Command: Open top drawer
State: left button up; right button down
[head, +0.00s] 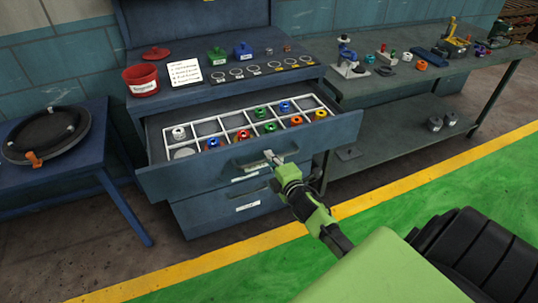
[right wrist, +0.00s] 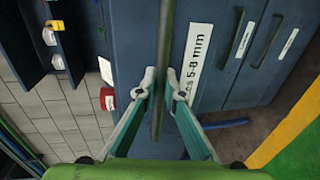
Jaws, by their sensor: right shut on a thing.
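The top drawer (head: 215,178) of the blue cabinet is pulled out, and its white divided tray (head: 222,125) shows in the head view. Several colored round parts lie in the tray's compartments. My right gripper (head: 275,158) is at the front of this drawer, on its dark handle (head: 245,164). In the right wrist view the dark handle bar (right wrist: 163,45) runs between the two fingertips of my right gripper (right wrist: 161,90), which are shut on it. A white label (right wrist: 196,50) reading "5-8 mm" is beside the bar. My left gripper is not in view.
A lower drawer (head: 225,208) below is shut. A red bin (head: 141,80) and several parts stand on the cabinet top. A side table (head: 75,168) with a black ring is at left, a workbench (head: 410,95) at right. The green floor (head: 450,185) in front is clear.

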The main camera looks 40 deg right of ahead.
jog(key=shift+s+a, duration=0.1)
jog(key=shift+s, duration=0.45)
jog(key=c, duration=2.2)
grip_release()
jog(key=shift+o, duration=0.2)
jog(key=v, duration=1.2)
jog(key=shift+f, duration=0.1)
